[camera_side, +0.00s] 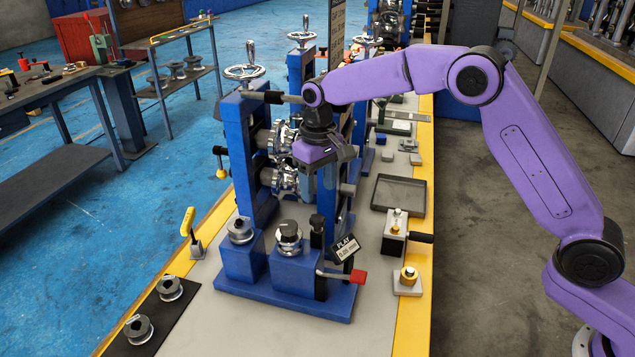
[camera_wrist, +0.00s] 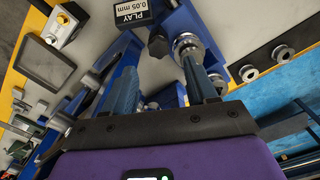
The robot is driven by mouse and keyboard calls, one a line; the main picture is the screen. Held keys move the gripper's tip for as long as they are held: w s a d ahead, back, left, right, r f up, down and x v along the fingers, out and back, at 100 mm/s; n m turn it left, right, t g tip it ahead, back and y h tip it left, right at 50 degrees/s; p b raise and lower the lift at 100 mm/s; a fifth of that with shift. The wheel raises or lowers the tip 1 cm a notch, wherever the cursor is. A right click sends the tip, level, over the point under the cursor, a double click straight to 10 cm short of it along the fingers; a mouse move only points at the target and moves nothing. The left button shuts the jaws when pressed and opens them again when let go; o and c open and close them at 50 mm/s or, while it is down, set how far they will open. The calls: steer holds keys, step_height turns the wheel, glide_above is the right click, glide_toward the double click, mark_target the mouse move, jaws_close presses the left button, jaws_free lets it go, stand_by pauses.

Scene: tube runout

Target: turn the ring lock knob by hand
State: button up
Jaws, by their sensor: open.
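My gripper (camera_side: 322,178) hangs from the purple arm in front of the blue roll stand (camera_side: 258,150), fingers pointing down. In the wrist view its two blue-grey fingers (camera_wrist: 162,82) are spread apart with nothing held between them. Two blue blocks with silver round tops stand low at the front; the right one's silver top (camera_side: 288,235) is below and left of my gripper. A silver top also shows beside the right finger in the wrist view (camera_wrist: 187,46). A black knob (camera_side: 317,222) stands beside the right block. I cannot tell which knob is the ring lock.
A "PLAY 0.05 mm" sign (camera_side: 345,248) and a red-ended lever (camera_side: 357,276) stand at the front right. A grey tray (camera_side: 399,193), a small block with a black handle (camera_side: 394,240) and a yellow-topped pad (camera_side: 407,281) lie right. Handwheels (camera_side: 245,72) top the stand.

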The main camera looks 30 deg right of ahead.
mark_target(317, 218)
steer(key=shift+w+d+f, duration=0.1)
steer(key=shift+w+f, duration=0.15)
steer(key=shift+w, duration=0.1)
steer(key=shift+f, duration=3.9)
steer(key=c, duration=0.8)
